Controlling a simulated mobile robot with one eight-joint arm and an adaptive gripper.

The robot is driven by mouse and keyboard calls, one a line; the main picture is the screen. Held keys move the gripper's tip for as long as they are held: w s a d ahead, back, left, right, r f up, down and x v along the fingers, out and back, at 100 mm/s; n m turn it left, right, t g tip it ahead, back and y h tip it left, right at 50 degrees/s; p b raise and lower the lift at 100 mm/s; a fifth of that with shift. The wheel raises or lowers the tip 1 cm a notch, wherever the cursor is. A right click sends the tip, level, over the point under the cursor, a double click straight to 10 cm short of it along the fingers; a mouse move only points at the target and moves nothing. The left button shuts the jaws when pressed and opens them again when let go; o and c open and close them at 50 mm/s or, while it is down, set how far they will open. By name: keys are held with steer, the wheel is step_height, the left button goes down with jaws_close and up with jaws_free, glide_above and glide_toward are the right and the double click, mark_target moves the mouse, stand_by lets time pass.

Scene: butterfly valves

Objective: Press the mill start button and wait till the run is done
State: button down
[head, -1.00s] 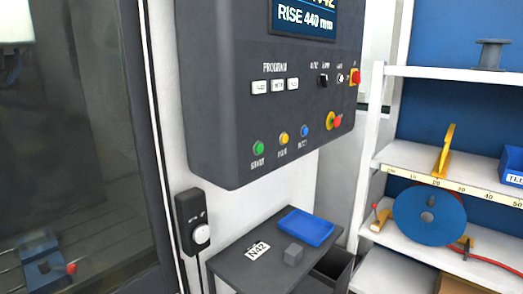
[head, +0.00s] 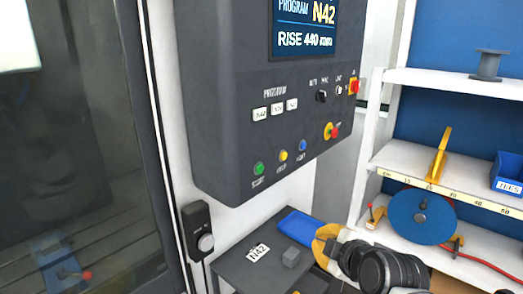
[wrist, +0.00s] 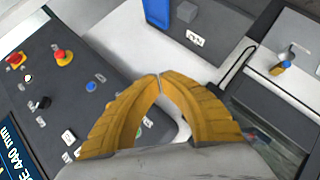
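The green start button (head: 258,168) sits at the lower left of the dark control panel (head: 225,130), beside a yellow and a blue button (head: 302,145). The panel screen (head: 305,25) reads PROGRAM N42, RISE 440 mm. My gripper (head: 325,240) is at the lower right of the head view, below and right of the buttons and apart from them. In the wrist view, its yellow fingers (wrist: 160,76) meet at the tips with nothing visible between them. A bit of green shows between the fingers.
A dark side table (head: 232,268) holds an N42 card (head: 259,253), a grey block (head: 291,257) and a blue tray (head: 298,227). A black pendant (head: 197,230) hangs left of it. White shelves (head: 450,85) stand right. The machine window (head: 90,150) is left. A red emergency button (head: 334,133) is nearby.

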mark_target(260, 169)
steer(key=w+a+r+n+t+y+p, duration=0.1)
steer(key=w+a+r+n+t+p, duration=0.2)
steer(key=w+a+r+n+p, duration=0.2)
steer(key=w+r+n+p, duration=0.3)
steer(key=r+n, duration=0.1)
steer(key=n, duration=0.3)
steer(key=shift+w+r+t, duration=0.3)
steer(key=shift+w+a, duration=0.9)
steer(key=shift+a, duration=0.25)
steer(key=shift+w+a, duration=0.9)
steer(key=shift+a, duration=0.25)
steer(key=shift+w+a, duration=0.9)
steer(key=shift+a, duration=0.25)
steer(key=shift+w+a+b, duration=0.25)
steer(key=shift+a+b, duration=0.05)
